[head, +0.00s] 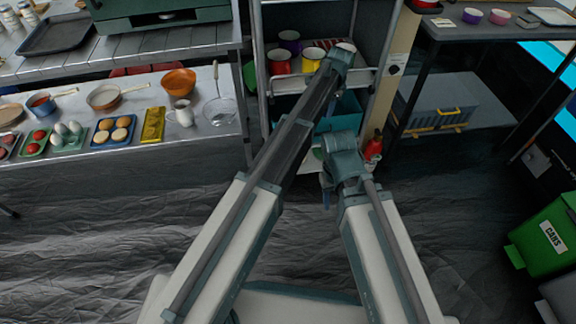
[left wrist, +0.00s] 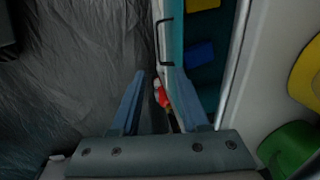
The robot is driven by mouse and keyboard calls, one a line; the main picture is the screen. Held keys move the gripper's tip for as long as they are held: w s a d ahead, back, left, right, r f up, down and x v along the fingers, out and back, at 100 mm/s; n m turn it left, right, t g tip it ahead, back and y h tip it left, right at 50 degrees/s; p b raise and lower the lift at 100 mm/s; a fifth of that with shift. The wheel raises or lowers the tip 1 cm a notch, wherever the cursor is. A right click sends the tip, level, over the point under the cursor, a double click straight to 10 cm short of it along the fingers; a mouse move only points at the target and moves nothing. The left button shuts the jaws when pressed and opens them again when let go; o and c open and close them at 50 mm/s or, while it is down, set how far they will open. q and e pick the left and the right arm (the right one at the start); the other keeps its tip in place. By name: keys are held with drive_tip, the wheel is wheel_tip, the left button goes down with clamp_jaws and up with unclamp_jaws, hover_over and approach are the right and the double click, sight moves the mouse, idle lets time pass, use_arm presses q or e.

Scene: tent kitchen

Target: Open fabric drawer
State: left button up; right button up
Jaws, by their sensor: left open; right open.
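The teal fabric drawer (head: 347,108) sits on a lower level of the shelf unit in the head view, partly hidden by my arms. In the left wrist view, the drawer (left wrist: 176,45) shows its front edge-on and part of its inside, with a blue thing in it. A black handle (left wrist: 160,42) stands out from its front. My left gripper (left wrist: 160,73) is open and empty, its fingertips close to the handle's near end; I cannot tell if they touch it. My right gripper (head: 326,187) shows only partly in the head view, low before the shelf unit.
Several cups (head: 279,62) stand on the shelf above the drawer. A red bottle (head: 373,149) is beside the unit's right post. A counter with food and pans (head: 103,97) is at left, and a green bin (head: 548,235) at right. The dark floor is clear at left.

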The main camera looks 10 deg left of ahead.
use_arm(q)
drive_tip(key=s+a+n+b, duration=0.1)
drive_tip(key=s+a+n, duration=0.5)
drive_tip(key=s, duration=0.6)
drive_tip(key=s+a+n, duration=0.4)
drive_tip(key=s+a, duration=0.3)
drive_tip(key=s, duration=0.5)
drive_tip(key=s+d+r+g+p, duration=0.1)
drive_tip(key=s+d+r+p, duration=0.1)
drive_tip(key=s, duration=0.4)
drive_tip(key=s+d+r+g+p, duration=0.1)
drive_tip(key=s+d+r+p, duration=0.1)
drive_tip(key=s+r+p, duration=0.3)
drive_tip(key=shift+s+d+n+y, duration=0.15)
drive_tip(key=shift+s+n+y, duration=0.2)
drive_tip(key=shift+s, duration=0.3)
use_arm(e)
wheel_tip(320, 180, up, 7)
drive_tip(key=shift+r, duration=0.15)
